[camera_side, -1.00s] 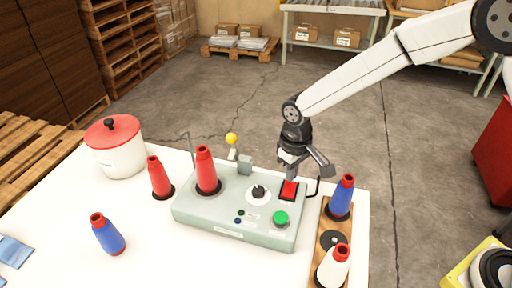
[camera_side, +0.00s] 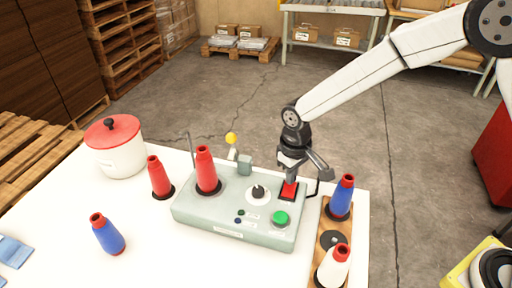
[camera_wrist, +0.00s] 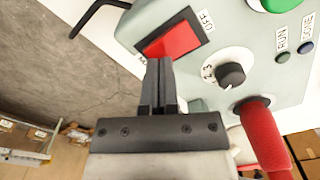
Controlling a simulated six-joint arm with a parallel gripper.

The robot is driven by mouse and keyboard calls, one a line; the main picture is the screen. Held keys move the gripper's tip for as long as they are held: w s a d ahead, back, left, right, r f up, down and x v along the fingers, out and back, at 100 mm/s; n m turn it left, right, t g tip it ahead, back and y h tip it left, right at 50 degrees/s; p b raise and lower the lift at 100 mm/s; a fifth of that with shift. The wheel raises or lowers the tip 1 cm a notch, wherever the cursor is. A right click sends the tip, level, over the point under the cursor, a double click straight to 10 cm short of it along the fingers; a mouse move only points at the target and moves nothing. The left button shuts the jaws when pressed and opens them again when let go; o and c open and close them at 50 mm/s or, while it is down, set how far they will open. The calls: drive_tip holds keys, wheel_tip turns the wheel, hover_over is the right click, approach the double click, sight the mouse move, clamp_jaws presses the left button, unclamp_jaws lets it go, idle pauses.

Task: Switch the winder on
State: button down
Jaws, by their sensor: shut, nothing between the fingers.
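The winder (camera_side: 230,229) is a pale green box on the white table. It has a red rocker switch (camera_side: 287,193), a black dial (camera_side: 258,192) on a white disc and a green button (camera_side: 281,217). A red cone (camera_side: 206,170) stands on its left part. My gripper (camera_side: 291,182) is shut and empty, pointing down at the red switch; I cannot tell if the tips touch it. In the wrist view the shut fingers (camera_wrist: 159,65) overlap the near edge of the red switch (camera_wrist: 172,42), which has an "OFF" label beside it.
A wooden board (camera_side: 322,247) at the right holds a blue cone (camera_side: 341,197) and a white cone (camera_side: 333,267). A lidded pot (camera_side: 119,157) stands at the back left.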

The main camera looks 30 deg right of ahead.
drive_tip(key=shift+f, duration=0.45)
idle(0.5)
drive_tip(key=shift+r, duration=3.5)
drive_tip(key=shift+d, duration=0.1)
drive_tip(key=s+d+f+m+t, duration=0.1)
drive_tip(key=s+d+m+t, duration=0.1)
drive_tip(key=s+d, duration=1.2)
drive_tip(key=shift+s+d+m+t, duration=0.35)
drive_tip(key=shift+d+m, duration=0.15)
drive_tip(key=shift+d, duration=0.3)
